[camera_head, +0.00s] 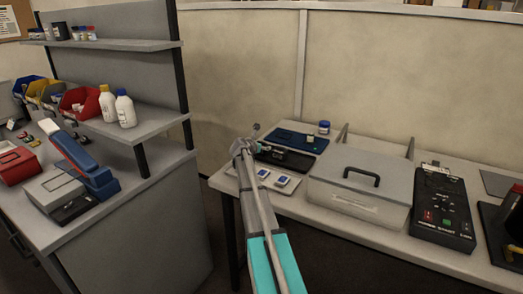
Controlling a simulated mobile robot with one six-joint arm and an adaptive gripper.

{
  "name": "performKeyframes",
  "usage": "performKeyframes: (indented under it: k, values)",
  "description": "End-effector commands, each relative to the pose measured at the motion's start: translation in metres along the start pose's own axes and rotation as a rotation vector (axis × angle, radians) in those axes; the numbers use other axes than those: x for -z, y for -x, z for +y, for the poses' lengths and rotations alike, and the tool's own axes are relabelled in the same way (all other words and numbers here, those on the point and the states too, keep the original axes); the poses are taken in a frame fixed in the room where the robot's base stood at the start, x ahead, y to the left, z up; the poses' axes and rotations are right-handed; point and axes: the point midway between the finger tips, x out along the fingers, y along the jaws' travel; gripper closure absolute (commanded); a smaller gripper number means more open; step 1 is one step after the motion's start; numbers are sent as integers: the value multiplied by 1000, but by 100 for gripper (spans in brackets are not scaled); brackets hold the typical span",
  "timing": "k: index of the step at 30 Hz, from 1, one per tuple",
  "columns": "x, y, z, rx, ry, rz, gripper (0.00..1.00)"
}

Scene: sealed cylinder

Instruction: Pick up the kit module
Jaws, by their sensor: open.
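I cannot tell for sure which object is the kit module. Two small white modules with blue tops, a left one (263,173) and a right one (282,180), sit on a pale tray (290,190) at the near left of the right-hand bench. Another small pale object (310,139) is on the dark blue mat (285,136) behind them.
A grey lidded case (358,190) with a black handle stands right of the tray. A black control box (443,210) is farther right. A blue-lidded jar (324,127) stands behind the mat. The left bench (130,215) holds bins, bottles and a blue device.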

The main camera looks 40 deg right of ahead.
Motion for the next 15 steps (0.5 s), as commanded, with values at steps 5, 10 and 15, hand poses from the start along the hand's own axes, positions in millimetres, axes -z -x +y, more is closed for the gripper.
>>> performKeyframes:
  k: [5, 10, 15]
  values:
    - [0, 0, 0, 0, 0, 0, 6]
    - [0, 0, 0, 0, 0, 0, 37]
    - [0, 0, 0, 0, 0, 0, 69]
